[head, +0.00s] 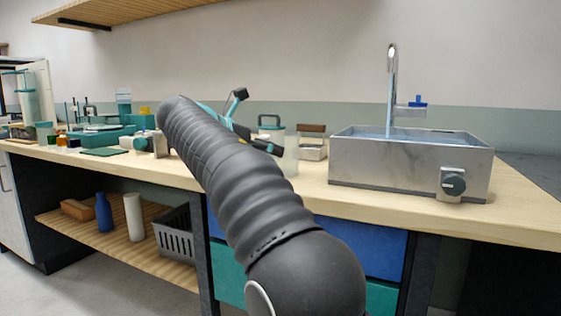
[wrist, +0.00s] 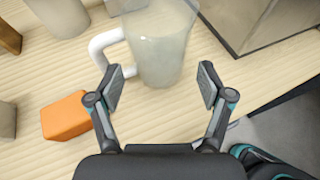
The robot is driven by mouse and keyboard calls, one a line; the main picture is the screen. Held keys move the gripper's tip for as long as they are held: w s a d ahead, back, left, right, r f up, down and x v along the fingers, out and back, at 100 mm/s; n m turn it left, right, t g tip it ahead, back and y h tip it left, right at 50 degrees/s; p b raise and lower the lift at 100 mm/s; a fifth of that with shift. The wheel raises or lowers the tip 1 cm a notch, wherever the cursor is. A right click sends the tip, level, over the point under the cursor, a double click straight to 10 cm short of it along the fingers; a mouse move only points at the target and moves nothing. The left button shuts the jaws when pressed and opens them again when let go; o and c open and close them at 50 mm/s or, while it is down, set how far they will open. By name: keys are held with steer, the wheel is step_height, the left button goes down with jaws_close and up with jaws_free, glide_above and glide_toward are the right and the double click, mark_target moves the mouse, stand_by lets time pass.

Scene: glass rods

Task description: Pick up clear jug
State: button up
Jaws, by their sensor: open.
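The clear jug (wrist: 160,45) stands on the pale wooden bench in the wrist view, with its white handle (wrist: 104,48) on the left side. The top of the jug is cut off by the frame. My gripper (wrist: 161,86) is open and empty, its two fingers spread just in front of the jug's base. The fingers do not appear to touch it. In the head view the jug (head: 291,156) shows as a translucent shape beside the end of my arm, left of the sink, partly hidden.
The metal sink (head: 370,163) stands to the right; its corner is close to the jug in the wrist view (wrist: 235,20). An orange block (wrist: 66,116) lies left of my gripper. A pale cylinder (wrist: 62,15) stands behind it. The bench edge is near on the right.

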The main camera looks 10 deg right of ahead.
steer(key=shift+b+x, duration=0.9)
steer(key=shift+x, duration=2.15)
steer(key=shift+r, duration=0.1)
steer(key=c, duration=1)
steer(key=shift+o, duration=0.2)
step_height(320, 180, up, 10)
steer(key=p, duration=0.6)
